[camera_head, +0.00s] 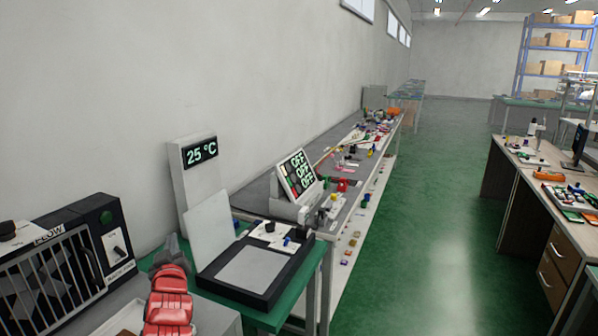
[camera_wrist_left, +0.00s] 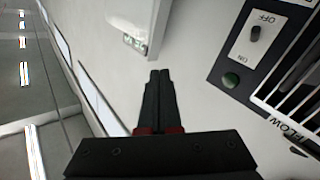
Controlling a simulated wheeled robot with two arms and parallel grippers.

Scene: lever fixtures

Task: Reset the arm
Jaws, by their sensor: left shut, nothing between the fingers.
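My left gripper (camera_head: 171,246) is in the lower left of the head view, at the end of my red arm. In the left wrist view its two dark fingers (camera_wrist_left: 159,75) are together and empty, pointing toward the wall. The gripper is to the right of the black FLOW unit (camera_head: 75,240) and touches nothing I can make out. The FLOW unit has an ON/OFF switch (camera_wrist_left: 256,31) and a green button (camera_wrist_left: 231,80), both clear of my fingers in the wrist view. My right gripper is not in view.
A flat black device with a raised lid (camera_head: 209,230) sits on a green table right of my gripper. A 25 °C display (camera_head: 200,152) stands behind it. A panel reading OFF (camera_head: 298,175) is farther right. A cluttered bench runs back along the wall. The green floor (camera_head: 430,230) is clear.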

